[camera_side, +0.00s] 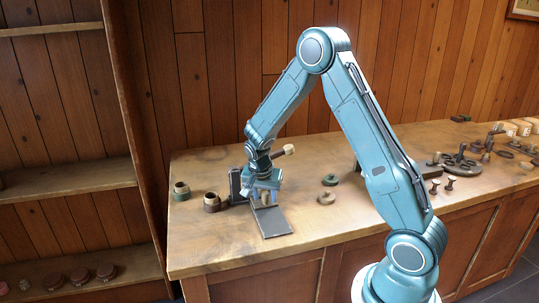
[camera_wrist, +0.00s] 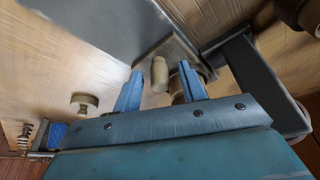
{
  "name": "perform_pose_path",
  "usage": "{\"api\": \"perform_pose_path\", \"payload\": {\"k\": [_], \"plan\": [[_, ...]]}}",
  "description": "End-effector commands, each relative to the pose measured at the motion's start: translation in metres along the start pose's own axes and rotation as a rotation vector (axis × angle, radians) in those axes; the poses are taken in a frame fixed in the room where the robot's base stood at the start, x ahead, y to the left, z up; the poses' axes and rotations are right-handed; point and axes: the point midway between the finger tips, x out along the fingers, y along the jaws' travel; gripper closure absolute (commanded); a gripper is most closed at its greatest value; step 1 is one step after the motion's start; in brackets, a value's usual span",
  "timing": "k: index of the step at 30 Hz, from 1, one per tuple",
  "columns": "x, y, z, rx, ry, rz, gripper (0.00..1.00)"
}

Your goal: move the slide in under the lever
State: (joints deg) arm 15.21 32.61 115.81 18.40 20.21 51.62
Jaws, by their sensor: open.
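The slide (camera_side: 270,220) is a flat grey plate lying on the bench; it also shows in the wrist view (camera_wrist: 95,22). A small pale wooden knob (camera_wrist: 160,72) stands near its end, between my open fingertips, with gaps visible at both sides. My gripper (camera_side: 264,196) is low over this end of the slide, and its blue fingers show in the wrist view (camera_wrist: 160,84). The lever (camera_side: 285,151) has a pale wooden end and sticks out behind my wrist. A dark upright bracket (camera_side: 235,186) stands left of my gripper. My gripper hides where slide and bracket meet.
More turned parts (camera_side: 458,165) are at the far right. The bench front left is clear.

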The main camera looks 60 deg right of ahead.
Motion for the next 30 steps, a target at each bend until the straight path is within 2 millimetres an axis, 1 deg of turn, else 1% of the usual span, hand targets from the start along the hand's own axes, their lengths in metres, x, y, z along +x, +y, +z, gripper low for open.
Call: {"api": "perform_pose_path", "payload": {"k": [30], "plan": [[-0.054,-0.001,-0.020,0.001,0.002,-0.003,0.59]]}}
